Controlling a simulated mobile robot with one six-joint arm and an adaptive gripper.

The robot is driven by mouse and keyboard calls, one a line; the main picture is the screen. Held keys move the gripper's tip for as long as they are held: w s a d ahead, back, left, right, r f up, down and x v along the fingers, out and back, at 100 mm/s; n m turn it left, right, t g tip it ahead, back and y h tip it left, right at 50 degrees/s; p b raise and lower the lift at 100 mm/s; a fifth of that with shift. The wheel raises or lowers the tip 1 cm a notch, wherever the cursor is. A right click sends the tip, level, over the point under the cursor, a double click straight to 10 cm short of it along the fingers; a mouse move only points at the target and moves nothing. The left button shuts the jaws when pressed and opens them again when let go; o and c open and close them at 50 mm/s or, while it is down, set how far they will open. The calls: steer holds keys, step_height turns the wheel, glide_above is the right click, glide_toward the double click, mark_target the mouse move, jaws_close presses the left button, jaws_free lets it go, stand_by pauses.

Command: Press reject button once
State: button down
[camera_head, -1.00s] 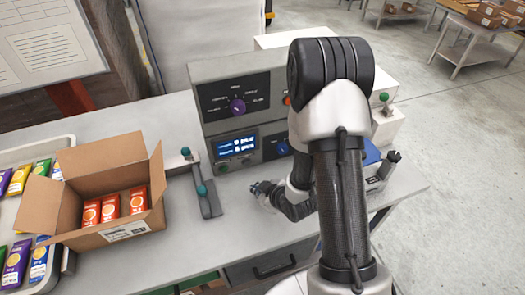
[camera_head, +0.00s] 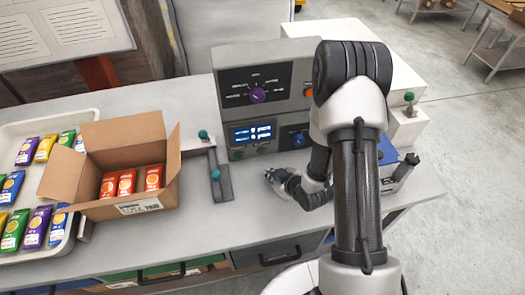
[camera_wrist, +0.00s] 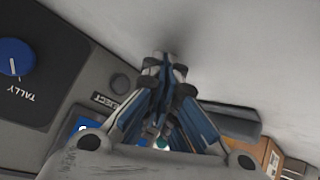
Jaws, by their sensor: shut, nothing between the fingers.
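The weigher's grey control box (camera_head: 228,85) stands on the bench, with a lit display (camera_head: 252,132) on its lower front. In the wrist view a dark round button (camera_wrist: 120,83) sits beside a label reading REJECT (camera_wrist: 103,100). Below the display in the head view are a green button (camera_head: 238,154) and a darker button (camera_head: 265,149). My gripper (camera_head: 272,176) is shut and empty, low over the bench in front of the box. In the wrist view its fingertips (camera_wrist: 165,62) appear right of the REJECT button, apparently apart from it. The fingers hide part of the panel.
A blue TALLY knob (camera_wrist: 14,58) is on the same panel. Left of the box stands a lever fixture with teal knobs (camera_head: 222,182). An open carton (camera_head: 85,175) holds orange packs, beside a tray (camera_head: 20,132) of colourful packs.

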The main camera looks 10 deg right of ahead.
mark_target(262, 152)
steer(key=w, duration=0.5)
steer(key=shift+w, duration=0.55)
steer(key=shift+w, duration=0.15)
stand_by(0.9)
steer(key=shift+w, duration=0.25)
steer(key=shift+w, duration=0.45)
stand_by(0.8)
steer(key=shift+s, duration=0.1)
steer(key=shift+s+b, duration=0.45)
steer(key=shift+s, duration=0.3)
steer(key=shift+s, duration=0.1)
